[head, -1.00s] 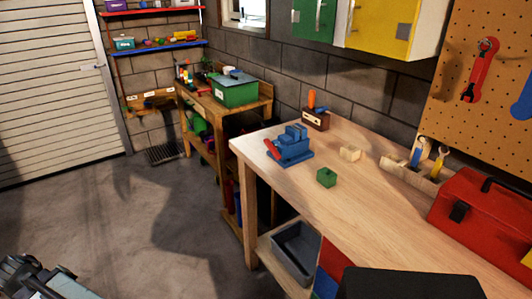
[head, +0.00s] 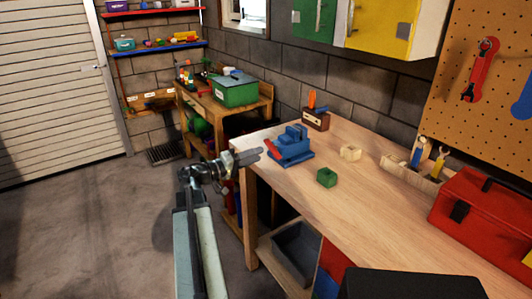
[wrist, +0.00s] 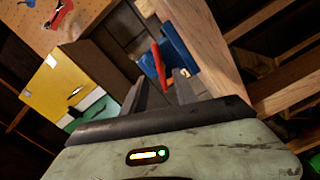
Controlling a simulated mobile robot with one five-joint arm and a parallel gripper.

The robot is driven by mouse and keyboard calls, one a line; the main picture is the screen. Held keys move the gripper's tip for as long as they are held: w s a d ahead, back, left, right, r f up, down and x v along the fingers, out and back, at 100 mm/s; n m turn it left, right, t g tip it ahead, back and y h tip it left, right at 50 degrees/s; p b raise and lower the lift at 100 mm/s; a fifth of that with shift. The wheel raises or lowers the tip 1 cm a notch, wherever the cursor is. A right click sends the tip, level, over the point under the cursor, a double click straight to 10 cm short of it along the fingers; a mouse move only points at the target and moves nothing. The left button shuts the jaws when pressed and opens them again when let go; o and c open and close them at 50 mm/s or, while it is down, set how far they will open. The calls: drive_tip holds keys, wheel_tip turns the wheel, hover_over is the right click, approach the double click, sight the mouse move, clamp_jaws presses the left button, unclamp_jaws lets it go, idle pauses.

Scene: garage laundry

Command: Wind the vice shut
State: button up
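The blue vice (head: 292,147) stands at the near left corner of the wooden workbench (head: 345,213). Its red handle (head: 272,150) is on its left side. My gripper (head: 258,156) is at the bench's left end, just left of the handle. I cannot tell how far the vice jaws are apart.
A red toolbox (head: 482,212) is at the right. The floor left of the bench is clear.

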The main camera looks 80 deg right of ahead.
sight(270, 150)
drive_tip(key=x, duration=0.5)
drive_tip(key=shift+s+d, duration=0.1)
drive_tip(key=shift+d, duration=0.05)
clamp_jaws()
drive_tip(key=shift+f, duration=0.1)
